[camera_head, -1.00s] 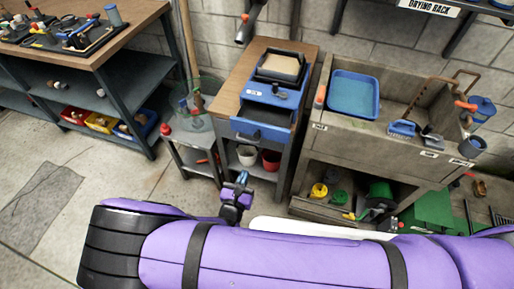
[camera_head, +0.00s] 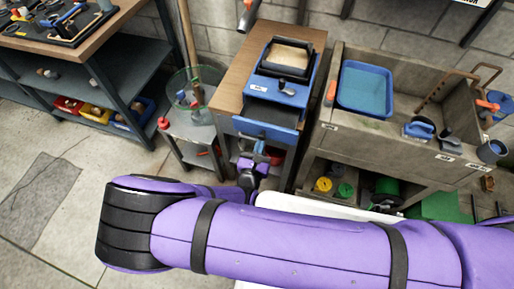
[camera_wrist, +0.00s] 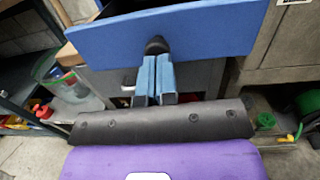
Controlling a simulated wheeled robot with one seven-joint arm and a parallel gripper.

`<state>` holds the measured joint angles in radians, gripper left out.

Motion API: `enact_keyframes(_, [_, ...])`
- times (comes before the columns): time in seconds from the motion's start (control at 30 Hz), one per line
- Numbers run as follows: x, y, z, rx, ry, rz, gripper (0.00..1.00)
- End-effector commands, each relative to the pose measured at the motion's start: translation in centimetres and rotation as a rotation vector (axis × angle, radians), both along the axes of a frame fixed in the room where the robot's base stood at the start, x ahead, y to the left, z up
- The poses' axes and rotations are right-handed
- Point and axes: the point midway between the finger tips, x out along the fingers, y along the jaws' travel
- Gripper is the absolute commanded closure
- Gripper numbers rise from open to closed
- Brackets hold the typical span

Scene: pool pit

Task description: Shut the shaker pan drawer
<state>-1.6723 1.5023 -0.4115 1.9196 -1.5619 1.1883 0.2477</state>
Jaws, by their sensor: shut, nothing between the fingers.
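The shaker pan drawer (camera_head: 265,129) has a blue front and stands pulled out of the blue unit on the wooden-topped cabinet; its dark inside shows from above. In the wrist view the blue drawer front (camera_wrist: 205,32) fills the top, with a dark round knob (camera_wrist: 156,45) low on it. My gripper (camera_head: 259,147) is at the near side of the drawer front. In the wrist view its two blue fingers (camera_wrist: 155,62) are shut and empty, with their tips just below or at the knob. I cannot tell whether they touch it.
A blue unit with a framed pan (camera_head: 288,59) sits above the drawer. A small grey side table (camera_head: 190,132) with a clear bin stands at left. A stone sink (camera_head: 345,131) with a blue tray (camera_head: 364,88) stands close at right. Open floor lies at lower left.

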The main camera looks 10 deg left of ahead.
Motion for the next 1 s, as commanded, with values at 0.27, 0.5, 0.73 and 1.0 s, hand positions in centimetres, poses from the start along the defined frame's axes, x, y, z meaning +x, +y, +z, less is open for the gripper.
enact_keyframes(0.27, [0.1, -0.1, 0.0, 0.001, 0.000, 0.004, 1.00])
enact_keyframes(0.5, [0.5, -0.2, 0.1, 0.001, -0.001, 0.002, 1.00])
enact_keyframes(0.73, [5.3, -0.7, 0.1, 0.000, -0.002, -0.003, 1.00])
enact_keyframes(1.0, [10.8, -1.0, 0.0, 0.000, -0.001, 0.000, 1.00])
